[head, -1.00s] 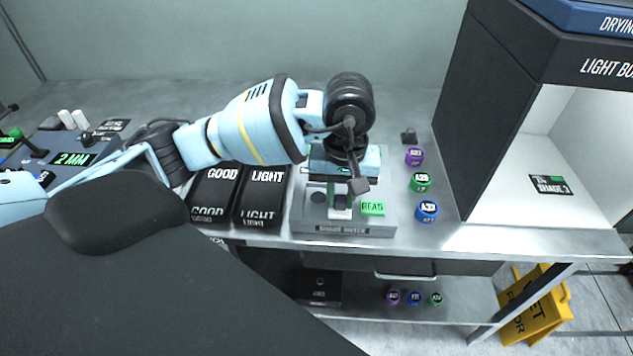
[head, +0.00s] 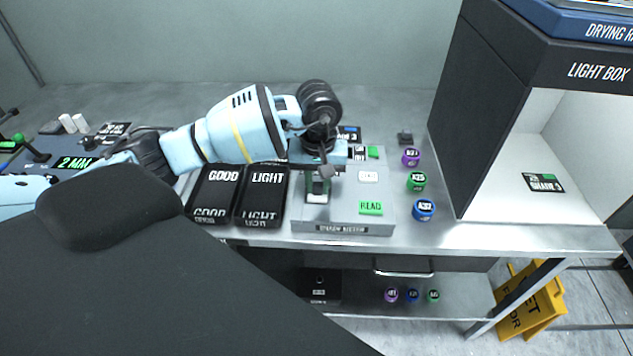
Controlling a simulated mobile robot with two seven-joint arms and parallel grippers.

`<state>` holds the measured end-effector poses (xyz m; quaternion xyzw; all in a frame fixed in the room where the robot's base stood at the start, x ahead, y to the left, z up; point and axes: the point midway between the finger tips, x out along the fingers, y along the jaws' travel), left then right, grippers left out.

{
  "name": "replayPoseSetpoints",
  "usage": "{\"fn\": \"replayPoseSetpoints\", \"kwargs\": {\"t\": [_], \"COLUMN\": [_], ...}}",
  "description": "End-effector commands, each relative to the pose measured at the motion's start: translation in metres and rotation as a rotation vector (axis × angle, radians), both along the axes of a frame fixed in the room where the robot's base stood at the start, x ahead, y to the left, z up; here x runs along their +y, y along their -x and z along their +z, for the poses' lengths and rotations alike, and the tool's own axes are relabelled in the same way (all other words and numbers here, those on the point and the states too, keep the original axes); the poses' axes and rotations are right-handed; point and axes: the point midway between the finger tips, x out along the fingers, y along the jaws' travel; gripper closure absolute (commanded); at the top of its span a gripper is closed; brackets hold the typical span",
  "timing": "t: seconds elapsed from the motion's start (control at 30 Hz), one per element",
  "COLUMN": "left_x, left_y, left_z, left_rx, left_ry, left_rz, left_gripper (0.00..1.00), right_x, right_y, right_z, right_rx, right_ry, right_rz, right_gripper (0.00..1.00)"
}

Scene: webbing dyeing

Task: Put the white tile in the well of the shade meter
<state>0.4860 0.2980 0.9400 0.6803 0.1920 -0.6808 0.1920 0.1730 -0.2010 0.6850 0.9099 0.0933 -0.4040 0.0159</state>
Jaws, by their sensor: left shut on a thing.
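The shade meter (head: 345,228) is a grey box on the steel bench, with a green READ key (head: 371,208) and a small white panel (head: 368,176) on its top. My left gripper (head: 318,186) points down over the left part of that top. It is shut on the white tile (head: 316,198), of which a small pale edge shows below the fingers. The well is not clearly seen; the gripper and tile cover that part of the top. I cannot tell whether the tile touches the meter. My right gripper is not in view.
Black GOOD (head: 213,190) and LIGHT (head: 262,195) trays stand just left of the meter. Purple, green and blue dye pots (head: 423,210) stand to its right. The light box (head: 490,120) stands further right. A yellow floor sign (head: 530,305) stands below.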

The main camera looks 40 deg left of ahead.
Motion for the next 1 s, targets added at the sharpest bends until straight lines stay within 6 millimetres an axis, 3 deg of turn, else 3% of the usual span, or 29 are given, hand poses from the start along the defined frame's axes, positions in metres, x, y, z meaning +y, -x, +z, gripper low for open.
{"fn": "replayPoseSetpoints", "kwargs": {"t": [0.43,0.47,0.6,0.83,1.0], "left_x": [0.0,0.0,0.0,0.0,0.0], "left_y": [0.0,0.0,0.0,0.0,-0.001], "left_z": [-0.008,-0.007,-0.007,-0.004,0.014], "left_rx": [0.001,0.001,-0.001,-0.002,-0.005], "left_ry": [-0.001,-0.001,-0.001,0.0,0.0], "left_rz": [0.0,0.0,0.0,0.0,0.0], "left_gripper": [1.0,0.75,0.57,0.57,0.57], "right_x": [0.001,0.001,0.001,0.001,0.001], "right_y": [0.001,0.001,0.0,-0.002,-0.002], "right_z": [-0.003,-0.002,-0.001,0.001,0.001], "right_rx": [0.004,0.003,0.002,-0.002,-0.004], "right_ry": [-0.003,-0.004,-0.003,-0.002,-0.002], "right_rz": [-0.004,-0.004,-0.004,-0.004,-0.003], "right_gripper": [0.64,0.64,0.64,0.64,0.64]}}
